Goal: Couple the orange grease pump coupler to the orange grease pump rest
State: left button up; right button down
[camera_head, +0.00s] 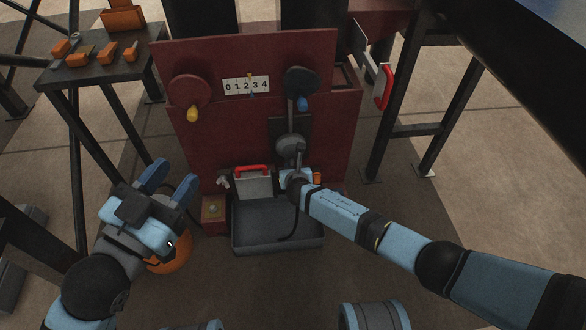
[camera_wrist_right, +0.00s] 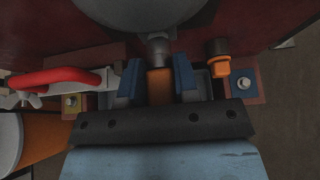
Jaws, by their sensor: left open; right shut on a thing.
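The orange coupler (camera_wrist_right: 158,87) is between the blue fingers of my right gripper (camera_wrist_right: 158,75), which is shut on it. A grey metal piece joins its far end below a large round grey part; I cannot tell whether this piece belongs to the coupler. An orange fitting with a dark top (camera_wrist_right: 221,66), seemingly the rest, stands just right of the gripper, apart from the coupler. It shows as a small orange patch in the head view (camera_head: 317,180). My right gripper (camera_head: 294,178) is low at the press front, hiding the coupler there. My left gripper (camera_head: 170,180) is open and empty.
The dark red press (camera_head: 230,135) has two cranks and a number plate. A grey tray (camera_head: 275,245) lies below, with a red-handled box (camera_head: 252,184) behind it. A black hose (camera_head: 298,222) hangs by my right gripper. A side table (camera_head: 95,75) carries several orange parts.

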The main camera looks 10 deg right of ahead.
jog(key=shift+s, duration=0.15)
jog(key=shift+s+p, duration=1.2)
jog(key=shift+s, duration=0.1)
jog(key=shift+s+r+p, duration=0.1)
jog(key=shift+s+p, duration=0.3)
jog(key=shift+s, duration=0.35)
dwell(0.6)
